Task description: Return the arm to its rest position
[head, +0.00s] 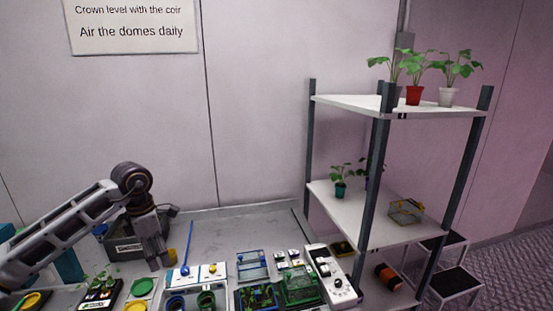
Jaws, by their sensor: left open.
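My left arm (75,225) reaches in from the left edge, with its dark elbow-like joint (132,180) raised. The left gripper (160,264) hangs down from it above the bench (225,228), in front of the grey labelled bin (124,249). It is open, and I see nothing held in it. Its fingertips are small and dark in this view, and I cannot tell their exact height above the bench. My right gripper is out of view.
Trays (250,265), pots and a white device (330,280) crowd the bench's front. A green disc (142,287) lies near the gripper. A blue stick (187,248) stands upright. A shelf rack (345,215) with potted plants stands right. The bench's back middle is clear.

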